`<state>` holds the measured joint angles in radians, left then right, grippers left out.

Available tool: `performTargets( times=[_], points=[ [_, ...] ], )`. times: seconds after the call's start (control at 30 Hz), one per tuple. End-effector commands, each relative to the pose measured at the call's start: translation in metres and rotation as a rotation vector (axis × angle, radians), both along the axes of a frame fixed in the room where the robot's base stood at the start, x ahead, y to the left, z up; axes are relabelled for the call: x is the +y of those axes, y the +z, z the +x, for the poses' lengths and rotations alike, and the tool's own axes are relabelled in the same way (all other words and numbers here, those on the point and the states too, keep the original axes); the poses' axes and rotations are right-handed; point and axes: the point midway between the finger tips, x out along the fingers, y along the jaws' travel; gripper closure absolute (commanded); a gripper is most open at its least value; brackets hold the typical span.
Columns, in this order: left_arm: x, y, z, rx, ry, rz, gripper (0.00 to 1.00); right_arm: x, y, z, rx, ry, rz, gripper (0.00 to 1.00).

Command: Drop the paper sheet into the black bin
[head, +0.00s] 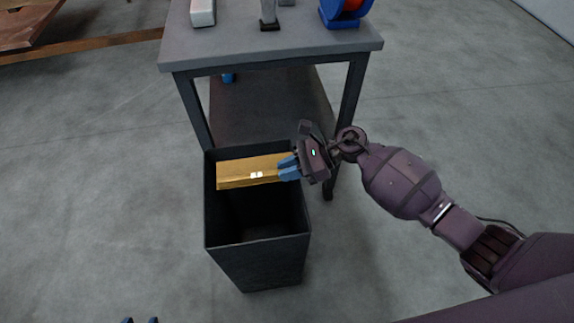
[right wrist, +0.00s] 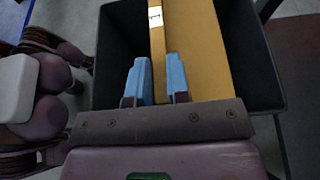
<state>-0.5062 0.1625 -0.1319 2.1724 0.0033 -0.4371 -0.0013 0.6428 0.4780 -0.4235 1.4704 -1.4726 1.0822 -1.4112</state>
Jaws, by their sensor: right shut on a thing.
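A yellow-brown, flat box-like piece with a small white label (head: 240,172) is at the mouth of the black bin (head: 255,262), along its far side. It is the only thing here that could be the paper sheet, though it looks thicker than a sheet. My right gripper (head: 288,168) is shut on its right end, near the bin's right rim. In the right wrist view, the piece (right wrist: 200,50) passes between the blue fingers, with the bin's dark walls around it. How deep its lower edge reaches is unclear.
A grey table (head: 290,52) with a lower shelf stands just behind the bin. A blue and red item (head: 345,12), a white and red block (head: 203,12) and other small things are on its top. A wooden structure (head: 30,25) is at the far left. The surrounding floor is clear.

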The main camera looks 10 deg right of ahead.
Motion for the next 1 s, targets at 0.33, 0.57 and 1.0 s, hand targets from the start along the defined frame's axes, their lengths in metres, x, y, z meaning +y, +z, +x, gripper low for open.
performTargets(
  times=[0.33,0.57,1.0],
  points=[
    [-0.002,-0.018,-0.004,0.027,-0.006,-0.001,0.57,0.000,-0.042,-0.002,0.010,-0.002,0.001,1.00],
    [-0.002,-0.013,0.003,0.006,-0.013,0.006,0.57,0.000,-0.051,-0.001,0.004,-0.001,0.000,1.00],
    [-0.001,-0.014,0.000,0.013,-0.014,0.009,0.57,0.000,-0.049,0.000,0.002,-0.001,0.000,0.54]
  ],
)
